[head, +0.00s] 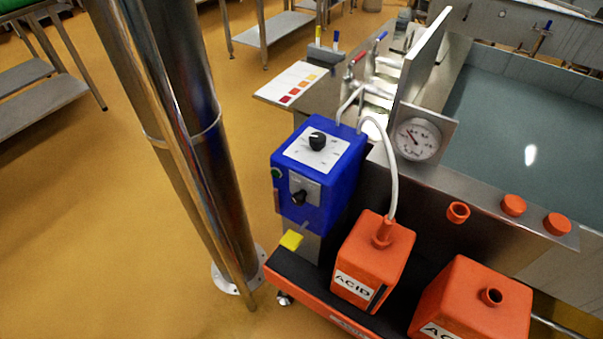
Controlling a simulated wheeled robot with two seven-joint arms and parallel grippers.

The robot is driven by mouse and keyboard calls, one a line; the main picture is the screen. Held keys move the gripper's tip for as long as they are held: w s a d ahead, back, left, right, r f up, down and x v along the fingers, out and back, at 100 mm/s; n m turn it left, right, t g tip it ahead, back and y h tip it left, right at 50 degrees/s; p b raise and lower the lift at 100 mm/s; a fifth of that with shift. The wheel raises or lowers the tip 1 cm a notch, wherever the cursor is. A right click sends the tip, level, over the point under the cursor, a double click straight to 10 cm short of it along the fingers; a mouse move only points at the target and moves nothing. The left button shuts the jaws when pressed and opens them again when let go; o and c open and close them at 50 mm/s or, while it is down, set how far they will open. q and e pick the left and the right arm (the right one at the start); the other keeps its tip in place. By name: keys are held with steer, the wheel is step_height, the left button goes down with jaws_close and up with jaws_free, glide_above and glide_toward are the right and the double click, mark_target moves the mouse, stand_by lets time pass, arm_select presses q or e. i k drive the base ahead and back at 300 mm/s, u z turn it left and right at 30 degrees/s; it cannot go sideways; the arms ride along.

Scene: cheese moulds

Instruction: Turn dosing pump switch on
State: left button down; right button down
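The dosing pump (341,192) is a blue box on a stand at the near end of the steel vat. Its top has a white dial plate with a black knob (318,141). Its front has a grey plate with a black rotary switch (299,197), and a small green round part (277,173) sits at the front's left edge. I cannot tell from this view whether the switch is on or off. A pale hose runs from the pump area to an orange acid canister (372,262). Neither of my grippers is in view.
A second acid canister (470,300) stands to the right on the orange cart (283,277). A steel column (190,130) stands left of the pump. A round gauge (417,139) and orange caps (513,205) are on the vat edge.

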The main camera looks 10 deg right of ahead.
mark_target(299, 198)
steer(key=z, duration=0.05)
steer(key=k, duration=1.1)
steer(key=u, duration=1)
steer(key=i, duration=1.1)
steer(key=z, duration=0.65)
